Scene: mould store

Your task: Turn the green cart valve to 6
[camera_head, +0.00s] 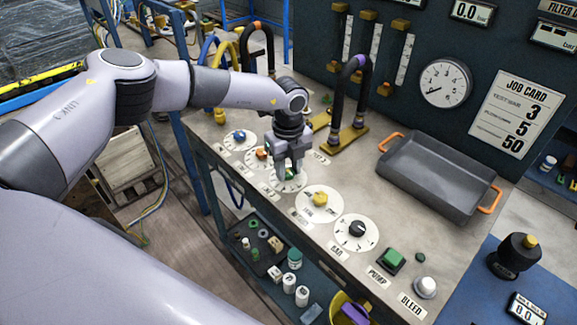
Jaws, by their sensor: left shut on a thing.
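The green valve knob (290,175) sits on a round white dial plate (274,183) in the row of knobs along the bench front. My left gripper (288,169) points down over it and is shut on it. The fingers cover much of the knob and dial, so its setting cannot be read. My right gripper is not in view.
Blue (240,135) and orange (262,153) knobs stand to the left, yellow (320,199) and black (357,229) knobs to the right. A grey tray (437,172) with orange handles and a hose (349,95) stand behind. A job card (516,113) reads 3, 5, 50.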

